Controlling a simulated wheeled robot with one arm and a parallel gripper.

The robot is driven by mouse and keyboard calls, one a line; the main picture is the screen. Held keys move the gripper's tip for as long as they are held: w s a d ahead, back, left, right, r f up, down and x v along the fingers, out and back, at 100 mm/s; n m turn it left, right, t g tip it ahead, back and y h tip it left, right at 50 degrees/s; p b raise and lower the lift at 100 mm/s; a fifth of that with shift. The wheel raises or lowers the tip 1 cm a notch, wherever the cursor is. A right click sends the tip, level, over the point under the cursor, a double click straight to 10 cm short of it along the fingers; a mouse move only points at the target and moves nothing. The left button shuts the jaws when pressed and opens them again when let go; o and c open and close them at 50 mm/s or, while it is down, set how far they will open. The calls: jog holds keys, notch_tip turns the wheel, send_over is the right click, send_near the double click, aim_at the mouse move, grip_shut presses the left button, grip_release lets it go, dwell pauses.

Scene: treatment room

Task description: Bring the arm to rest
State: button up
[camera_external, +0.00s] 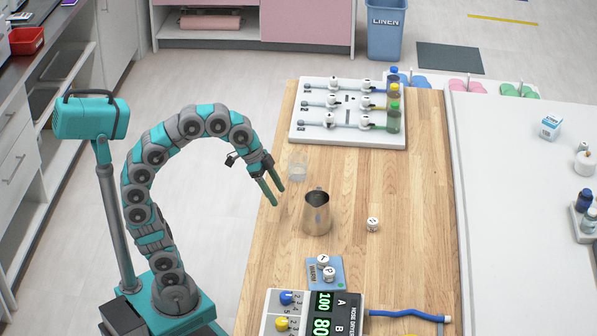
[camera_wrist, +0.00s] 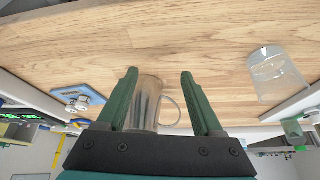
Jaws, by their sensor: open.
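My arm arches over the left edge of the wooden table (camera_external: 418,250). My gripper (camera_external: 273,191) hangs near that edge, with its two green fingers apart and nothing between them. A metal pitcher (camera_external: 317,213) stands upright on the table to the right of and below my gripper in the external view. In the wrist view the pitcher (camera_wrist: 147,101) shows beyond the fingers (camera_wrist: 158,78), partly hidden by the left one. A clear glass (camera_external: 297,166) stands near the table's left edge, close to my gripper. It also shows at the right in the wrist view (camera_wrist: 277,76).
A white valve board (camera_external: 318,128) with bottles lies at the table's far end. A white die (camera_external: 373,224) lies right of the pitcher. A white table (camera_external: 515,190) adjoins on the right.

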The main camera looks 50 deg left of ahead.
jog(key=a+f+n+y+p, duration=0.35)
jog(key=a+n, duration=0.55)
jog(key=a, duration=0.5)
jog(key=s+a+f+g, duration=0.1)
jog(key=s+a+f, duration=0.1)
jog(key=s+f, duration=0.2)
jog(key=s+a+f+n+g, duration=0.1)
jog(key=s+f, duration=0.3)
jog(key=f, duration=0.6)
jog(key=s+a+f+n+g, duration=0.1)
jog(key=s+a+f+g, duration=0.1)
jog(key=s+f, duration=0.3)
notch_tip(320, 180, down, 3)
jog(key=shift+a+f+g+y, duration=0.1)
jog(key=shift+a+g+y, duration=0.35)
jog(key=shift+a, duration=0.35)
